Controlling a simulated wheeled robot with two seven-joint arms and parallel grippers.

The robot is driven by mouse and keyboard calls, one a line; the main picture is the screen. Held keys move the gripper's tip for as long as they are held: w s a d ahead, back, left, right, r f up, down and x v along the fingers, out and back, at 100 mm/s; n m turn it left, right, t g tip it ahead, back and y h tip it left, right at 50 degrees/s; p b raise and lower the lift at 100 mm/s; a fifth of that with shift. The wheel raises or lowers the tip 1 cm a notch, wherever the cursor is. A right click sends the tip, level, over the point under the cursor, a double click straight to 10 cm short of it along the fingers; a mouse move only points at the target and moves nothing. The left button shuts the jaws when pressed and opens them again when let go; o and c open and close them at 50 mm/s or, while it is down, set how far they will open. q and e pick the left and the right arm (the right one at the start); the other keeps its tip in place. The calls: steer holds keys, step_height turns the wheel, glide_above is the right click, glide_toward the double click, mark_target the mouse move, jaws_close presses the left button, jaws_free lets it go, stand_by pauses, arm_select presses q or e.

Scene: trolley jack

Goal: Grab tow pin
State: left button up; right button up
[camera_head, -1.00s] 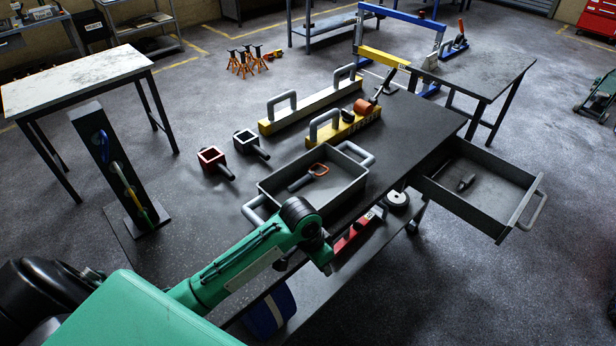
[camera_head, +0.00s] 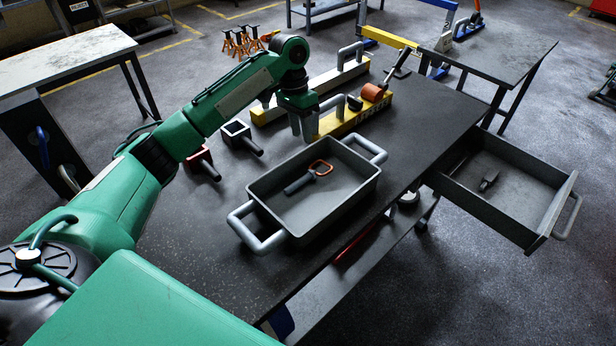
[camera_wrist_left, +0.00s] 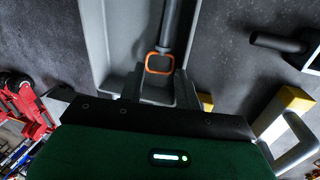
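The tow pin (camera_head: 308,176), a dark shaft with an orange loop handle, lies inside the grey two-handled tray (camera_head: 262,206) on the dark table. My left gripper (camera_head: 302,124) points down beyond the tray's far left side, near the yellow bar; it is apart from the pin. In the left wrist view the pin's dark shaft (camera_wrist_left: 171,22) and orange loop (camera_wrist_left: 160,63) show in line with the gripper (camera_wrist_left: 158,92). Its grey fingers look spread and hold nothing. My right gripper is in neither view.
An open drawer (camera_head: 500,194) juts out right, holding a small dark object (camera_head: 488,181).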

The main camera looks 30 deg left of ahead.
arm_select(q)
glide_above(307, 175)
steer(key=a, duration=0.1)
steer(key=f, duration=0.7)
steer(key=shift+w+f, duration=0.3)
steer(key=shift+f, duration=0.05)
steer(key=shift+p+x, duration=0.45)
steer(key=shift+x, duration=0.5)
steer(key=p+x, duration=0.1)
steer(key=x, duration=0.2)
steer(key=shift+a+f, duration=0.1)
steer(key=shift+f, duration=0.7)
steer(key=c, duration=0.7)
jaws_close()
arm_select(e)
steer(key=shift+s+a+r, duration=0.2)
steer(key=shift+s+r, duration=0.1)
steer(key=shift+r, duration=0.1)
